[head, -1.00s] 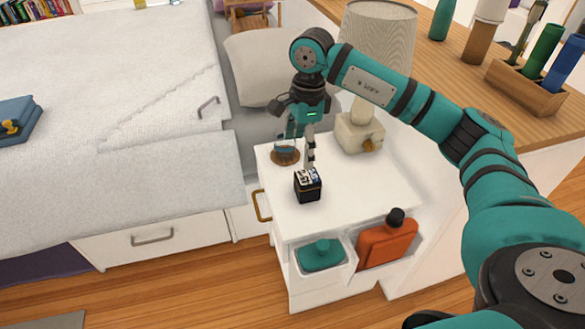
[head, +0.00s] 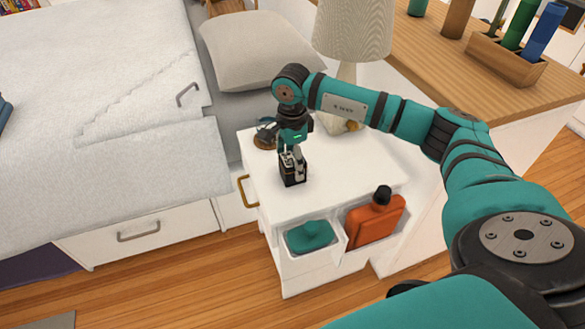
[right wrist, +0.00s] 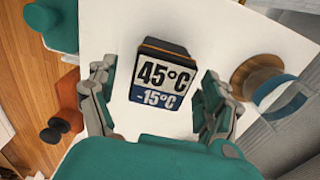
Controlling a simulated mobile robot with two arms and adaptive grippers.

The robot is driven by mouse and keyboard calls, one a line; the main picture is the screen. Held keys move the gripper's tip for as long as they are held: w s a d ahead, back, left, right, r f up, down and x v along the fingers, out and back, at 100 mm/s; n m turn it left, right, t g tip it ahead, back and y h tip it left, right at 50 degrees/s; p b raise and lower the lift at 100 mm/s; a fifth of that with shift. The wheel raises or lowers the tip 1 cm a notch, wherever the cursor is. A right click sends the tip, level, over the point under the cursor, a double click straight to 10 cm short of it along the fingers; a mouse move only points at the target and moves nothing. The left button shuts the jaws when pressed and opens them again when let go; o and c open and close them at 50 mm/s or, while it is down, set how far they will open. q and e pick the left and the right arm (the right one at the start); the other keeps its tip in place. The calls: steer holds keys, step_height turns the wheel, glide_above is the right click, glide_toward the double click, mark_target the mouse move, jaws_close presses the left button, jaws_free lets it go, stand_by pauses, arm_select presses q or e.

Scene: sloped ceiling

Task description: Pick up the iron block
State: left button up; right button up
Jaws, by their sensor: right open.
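The iron block, a small dark block (head: 293,177) with a printed label on top, stands on the white nightstand top (head: 355,172). In the right wrist view the block (right wrist: 163,80) shows "45°C" and "-15°C" on its upper face. My right gripper (head: 292,156) points down right over the block. In the right wrist view its open fingers (right wrist: 155,92) are on either side of the block, with gaps between them and it. The head view does not show the far finger clearly. My left gripper is not in view.
A round brown base with a blue item (right wrist: 268,85) stands beside the block, close to one finger. A lamp (head: 352,35) is behind. Orange bottle (head: 374,221) and teal item (head: 309,234) sit in front holders. The nightstand's right part is clear.

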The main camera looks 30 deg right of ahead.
step_height(320, 180, down, 4)
steer(key=shift+d+f, duration=0.15)
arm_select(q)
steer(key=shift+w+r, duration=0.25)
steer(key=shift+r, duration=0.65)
arm_select(e)
steer(key=shift+c, duration=0.4)
steer(key=shift+w, duration=0.1)
jaws_close()
